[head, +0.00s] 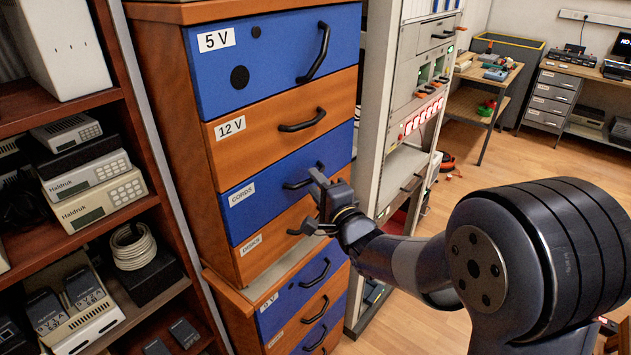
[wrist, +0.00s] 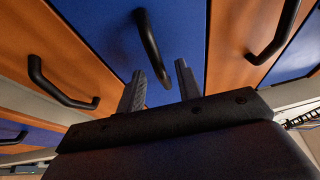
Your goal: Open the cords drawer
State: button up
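The cords drawer (head: 262,199) is a blue front with a "CORDS" label, flush in the wooden cabinet in the head view. Its dark bar handle (head: 300,182) is partly hidden by my gripper (head: 311,202), which is at the handle's right end. In the wrist view, the blue front (wrist: 105,38) fills the middle and its handle (wrist: 149,45) runs down toward the gap between the fingers of my gripper (wrist: 160,80). The fingers are apart, with the handle's lower end showing between them. I cannot tell whether either finger touches it.
The orange "12 V" drawer (head: 255,125) is above and another orange drawer (head: 268,242) below, each with a handle. A shelf of devices (head: 95,190) stands left. A grey equipment rack (head: 410,110) stands close on the right. Floor (head: 520,160) is clear farther right.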

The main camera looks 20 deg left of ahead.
jog(key=shift+w+a, duration=0.3)
jog(key=shift+w, duration=0.15)
jog(key=shift+c, duration=0.2)
grip_shut()
